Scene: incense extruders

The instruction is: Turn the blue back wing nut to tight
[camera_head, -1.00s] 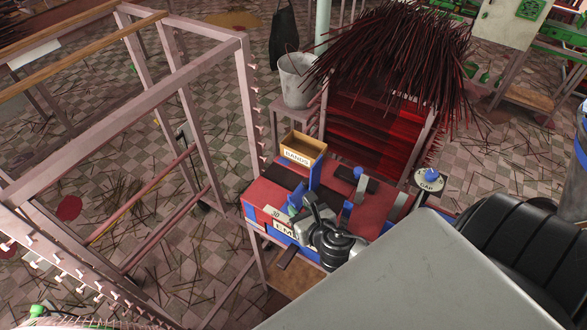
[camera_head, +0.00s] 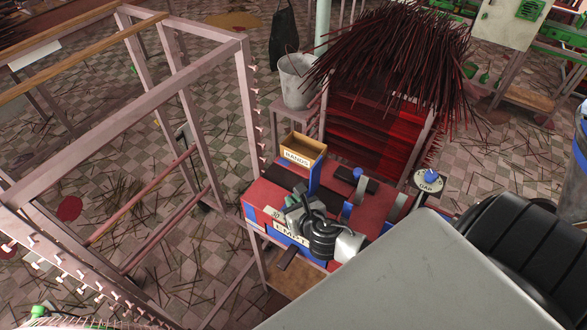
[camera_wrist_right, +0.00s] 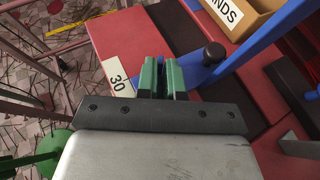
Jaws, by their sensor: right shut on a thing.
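My right gripper (camera_head: 300,203) is over the left part of the red-topped bench (camera_head: 262,193) in the head view. In the right wrist view its green fingers (camera_wrist_right: 161,78) point away from the camera and are shut on a small bluish thing (camera_wrist_right: 161,61), which fits the blue back wing nut. The fingers hide most of it, so its angle cannot be told.
A wooden BANDS box (camera_head: 303,150) stands behind the gripper. Another blue knob (camera_head: 357,173) and a GAP dial (camera_head: 428,181) are to the right. A pink rack (camera_head: 243,90) stands left; a bundle of dark sticks (camera_head: 400,55) rises behind.

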